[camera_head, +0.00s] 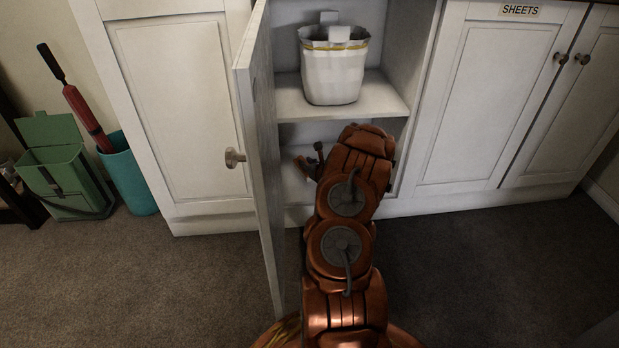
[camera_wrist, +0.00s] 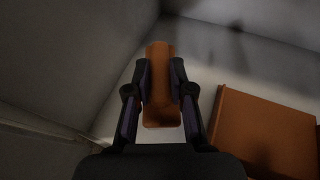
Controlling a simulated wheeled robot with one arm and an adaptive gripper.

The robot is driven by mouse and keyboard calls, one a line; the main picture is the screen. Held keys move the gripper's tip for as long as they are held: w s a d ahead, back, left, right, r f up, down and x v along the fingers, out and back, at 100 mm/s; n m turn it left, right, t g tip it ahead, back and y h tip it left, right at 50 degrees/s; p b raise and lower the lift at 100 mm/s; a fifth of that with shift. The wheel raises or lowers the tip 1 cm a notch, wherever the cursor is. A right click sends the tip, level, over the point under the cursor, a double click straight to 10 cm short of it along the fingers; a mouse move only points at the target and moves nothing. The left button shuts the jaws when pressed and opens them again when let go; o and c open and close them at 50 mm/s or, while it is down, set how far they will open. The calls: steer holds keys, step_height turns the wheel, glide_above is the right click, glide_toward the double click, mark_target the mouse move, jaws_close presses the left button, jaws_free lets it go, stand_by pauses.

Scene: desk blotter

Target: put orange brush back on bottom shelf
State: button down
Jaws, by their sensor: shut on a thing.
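My gripper (camera_wrist: 160,92) is shut on the orange brush (camera_wrist: 158,112) in the wrist view, with one dark finger on each side of it. The brush lies between the fingertips, its far end pointing into the cupboard. The bottom shelf (camera_head: 292,188) shows in the head view inside the open cupboard, and my arm reaches into it. The pale shelf floor (camera_wrist: 205,60) also shows in the wrist view. I cannot tell whether the brush touches it. In the head view my arm hides most of the bottom compartment.
An orange-brown box-like thing (camera_wrist: 262,130) is right of my gripper. The open cupboard door (camera_head: 262,150) stands left of my arm. A white bin (camera_head: 334,72) stands on the shelf above. A green container (camera_head: 62,175) and teal bin (camera_head: 130,175) stand on the floor at left.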

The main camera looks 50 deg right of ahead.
steer(key=shift+f+b, duration=1.1)
steer(key=shift+f, duration=1.55)
steer(key=shift+f, duration=0.1)
steer(key=c, duration=1)
jaws_free()
steer(key=shift+f, duration=0.1)
steer(key=shift+s+a+r, duration=0.1)
steer(key=shift+s+r, duration=0.15)
steer(key=shift+r, duration=0.05)
steer(key=p+v, duration=0.5)
steer(key=v, duration=0.6)
steer(key=shift+s+r, duration=0.1)
steer(key=shift+s, duration=0.1)
steer(key=shift+a, duration=0.1)
